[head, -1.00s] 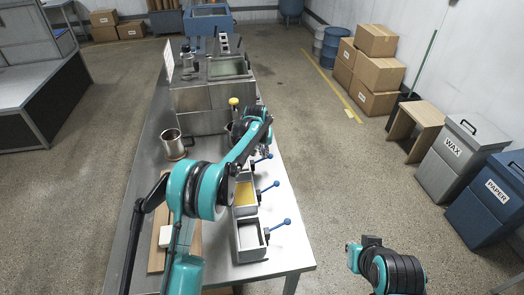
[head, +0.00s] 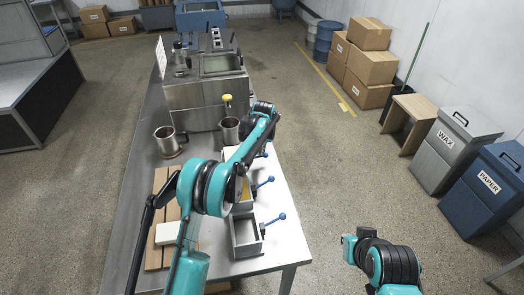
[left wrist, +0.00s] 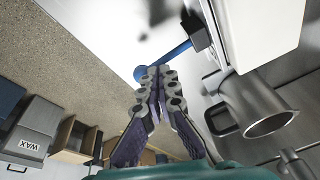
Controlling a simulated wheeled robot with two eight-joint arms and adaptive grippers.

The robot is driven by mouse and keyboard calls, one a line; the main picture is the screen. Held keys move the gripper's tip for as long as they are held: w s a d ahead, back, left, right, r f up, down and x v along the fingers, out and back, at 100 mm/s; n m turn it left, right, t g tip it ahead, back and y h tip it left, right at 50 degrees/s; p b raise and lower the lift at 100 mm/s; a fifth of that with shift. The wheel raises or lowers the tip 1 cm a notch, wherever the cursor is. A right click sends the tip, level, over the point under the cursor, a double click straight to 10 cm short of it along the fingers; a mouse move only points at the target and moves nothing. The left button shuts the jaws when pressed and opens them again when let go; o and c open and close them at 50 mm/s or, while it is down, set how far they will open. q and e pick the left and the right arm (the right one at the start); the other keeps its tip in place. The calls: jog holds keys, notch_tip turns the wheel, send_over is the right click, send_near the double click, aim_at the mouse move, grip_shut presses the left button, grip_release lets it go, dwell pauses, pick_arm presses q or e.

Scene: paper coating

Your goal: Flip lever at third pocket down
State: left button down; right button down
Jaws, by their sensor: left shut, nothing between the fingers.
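Three blue-knobbed levers stand along the right side of the row of pockets: a near lever (head: 281,217), a middle lever (head: 269,181) and a far lever (head: 263,154). The near pocket (head: 233,237) is grey-walled, and the middle one (head: 246,190) shows yellow inside. The far, third pocket is mostly hidden by my left arm. In the left wrist view, my left gripper (left wrist: 156,76) is shut and empty, its tips beside the blue knob of a lever (left wrist: 174,52). I cannot tell whether they touch.
A steel mug (head: 167,140) and another metal cup (head: 229,130) stand beyond the pockets, before a steel machine (head: 190,105). The table's right edge is close to the levers.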

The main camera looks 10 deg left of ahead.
pick_arm(q)
jog(key=shift+s+a+r, duration=0.15)
jog(key=shift+a, duration=0.2)
